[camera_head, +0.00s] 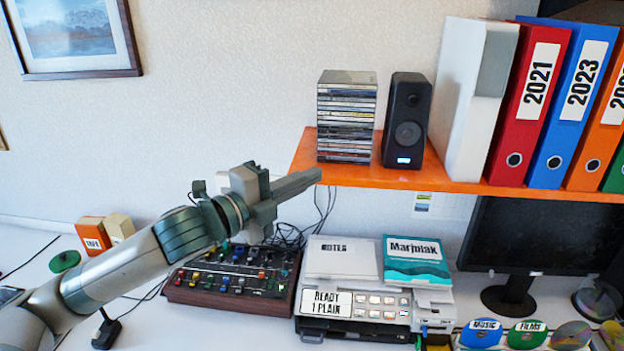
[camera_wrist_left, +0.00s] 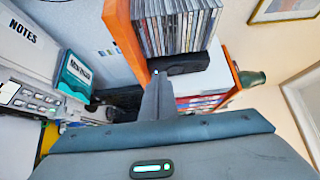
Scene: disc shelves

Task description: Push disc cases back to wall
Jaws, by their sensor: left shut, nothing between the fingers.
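A tall stack of disc cases (camera_head: 346,118) stands on the orange shelf (camera_head: 420,180), near its left end and beside a black speaker. The stack also shows in the left wrist view (camera_wrist_left: 178,28), above the fingers. My left gripper (camera_head: 318,175) is shut and empty. In the head view its fingertips appear just below the stack's lower left, in front of the shelf's left end. In the left wrist view the shut fingers (camera_wrist_left: 157,85) point towards the shelf, and I see no clear contact with the cases. My right gripper is not in view.
The black speaker (camera_head: 407,120) stands close to the right of the stack. A white box (camera_head: 470,100) and binders (camera_head: 527,100) fill the shelf further right. Below are a mixer (camera_head: 232,285), a printer (camera_head: 370,305) and a monitor (camera_head: 545,240).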

